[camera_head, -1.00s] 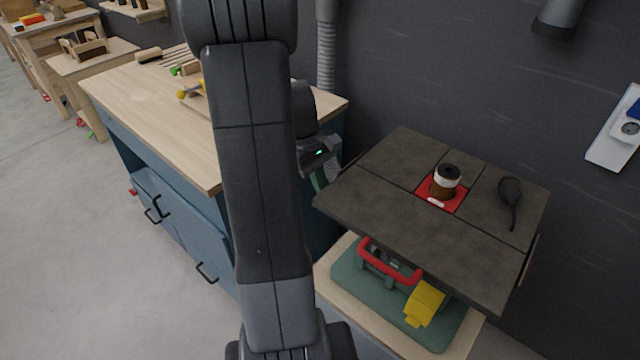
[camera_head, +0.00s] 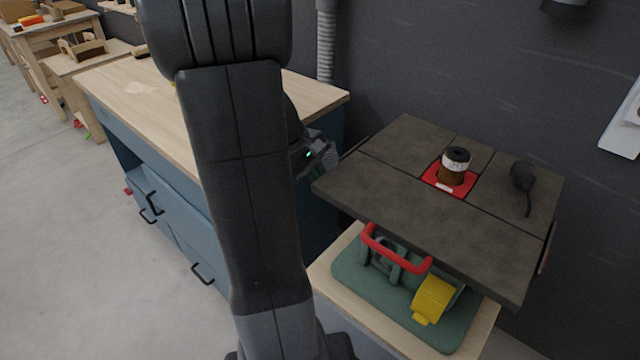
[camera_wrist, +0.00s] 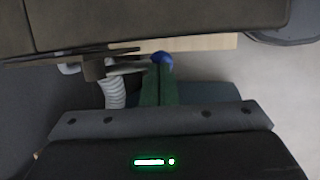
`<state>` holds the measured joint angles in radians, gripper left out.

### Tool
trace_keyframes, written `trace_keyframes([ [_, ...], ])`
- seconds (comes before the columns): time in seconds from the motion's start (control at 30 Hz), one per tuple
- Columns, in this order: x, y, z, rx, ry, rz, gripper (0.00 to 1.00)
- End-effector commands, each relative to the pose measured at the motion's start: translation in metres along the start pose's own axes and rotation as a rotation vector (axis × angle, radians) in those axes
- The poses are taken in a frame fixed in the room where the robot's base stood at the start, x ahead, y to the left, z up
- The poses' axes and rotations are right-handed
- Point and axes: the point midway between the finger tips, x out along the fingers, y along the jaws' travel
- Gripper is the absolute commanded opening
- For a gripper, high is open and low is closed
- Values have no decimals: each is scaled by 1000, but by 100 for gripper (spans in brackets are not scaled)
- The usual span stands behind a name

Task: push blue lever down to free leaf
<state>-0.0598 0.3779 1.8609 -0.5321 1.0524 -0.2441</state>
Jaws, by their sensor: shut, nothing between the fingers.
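The blue lever shows as a round blue knob (camera_wrist: 162,58) in the wrist view, just under the edge of a dark slab. It is hidden in the head view. The leaf seems to be part of the dark table top (camera_head: 420,215) at the right in the head view; its slab (camera_wrist: 150,22) fills the top of the wrist view. My gripper (camera_wrist: 158,70) is shut and empty, its green fingers pointing at the knob, tips close to it; I cannot tell if they touch.
A cup (camera_head: 455,166) on a red plate and a dark blower-like object (camera_head: 523,176) stand on the table top. Below is a green machine with a red handle (camera_head: 395,250) and yellow part (camera_head: 433,299). A blue cabinet (camera_head: 185,215) stands left. A grey hose (camera_wrist: 113,92) hangs nearby.

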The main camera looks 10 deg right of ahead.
Motion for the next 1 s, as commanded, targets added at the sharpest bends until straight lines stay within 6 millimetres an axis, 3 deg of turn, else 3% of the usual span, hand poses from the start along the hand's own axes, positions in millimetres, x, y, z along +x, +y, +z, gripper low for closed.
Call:
trace_keyframes([
  [0.03, 9, -4, -3, 7, 1, 29, 0],
  [0.2, 12, -3, -4, 37, -1, 120, 0],
  [1.0, 16, 0, -5, 38, -2, 114, 0],
])
